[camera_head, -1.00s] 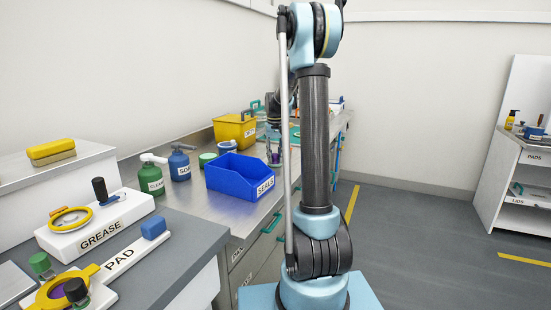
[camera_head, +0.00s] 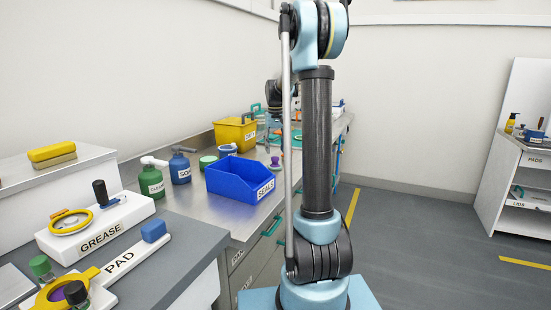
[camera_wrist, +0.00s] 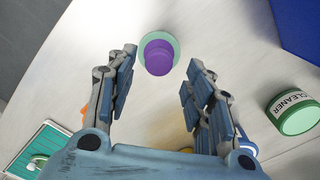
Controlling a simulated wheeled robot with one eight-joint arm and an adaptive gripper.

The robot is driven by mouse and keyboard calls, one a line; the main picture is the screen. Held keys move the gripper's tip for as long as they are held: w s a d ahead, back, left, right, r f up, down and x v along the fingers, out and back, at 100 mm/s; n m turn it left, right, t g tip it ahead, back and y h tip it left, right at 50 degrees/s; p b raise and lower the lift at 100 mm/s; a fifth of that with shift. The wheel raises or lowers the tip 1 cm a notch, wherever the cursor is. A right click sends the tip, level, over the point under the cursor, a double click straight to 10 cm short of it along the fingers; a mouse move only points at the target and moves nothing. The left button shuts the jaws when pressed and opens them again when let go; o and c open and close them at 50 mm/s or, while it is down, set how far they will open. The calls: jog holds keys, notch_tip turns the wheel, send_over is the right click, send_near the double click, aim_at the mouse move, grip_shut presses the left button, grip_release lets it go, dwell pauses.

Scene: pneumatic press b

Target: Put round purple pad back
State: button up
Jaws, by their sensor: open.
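A round purple piece (camera_wrist: 158,56) with a raised top stands on a pale green round base (camera_wrist: 146,42) on the metal counter. It also shows in the head view (camera_head: 275,160), right of the blue SEALS bin. My gripper (camera_wrist: 161,60) is open and empty, its fingers on either side of the purple piece in the wrist view. In the head view my gripper is above the counter, apart from the piece and partly hidden by my arm. A PAD fixture (camera_head: 122,262) at lower left has a yellow ring with purple showing in it, partly covered by a dark knob.
The blue SEALS bin (camera_head: 238,178), green bottle (camera_head: 151,180), blue bottle (camera_head: 180,165) and yellow bin (camera_head: 236,132) stand on the counter. The GREASE fixture (camera_head: 98,225) is at left. A green-topped CLEANER container (camera_wrist: 294,112) is at right in the wrist view.

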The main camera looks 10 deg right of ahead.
aim_at(275, 157)
notch_tip(275, 157, up, 6)
jog(key=s, duration=1.3)
jog(key=s+f+t, duration=0.1)
jog(key=s+f, duration=0.8)
jog(key=s, duration=0.6)
jog(key=s+f+t, duration=0.1)
jog(key=s+f, duration=0.8)
jog(key=s, duration=0.5)
jog(key=shift+s+d+f, duration=0.15)
jog(key=shift+s+f, duration=0.2)
jog(key=shift+f, duration=0.05)
jog(key=shift+w+f, duration=0.2)
jog(key=shift+w, duration=0.35)
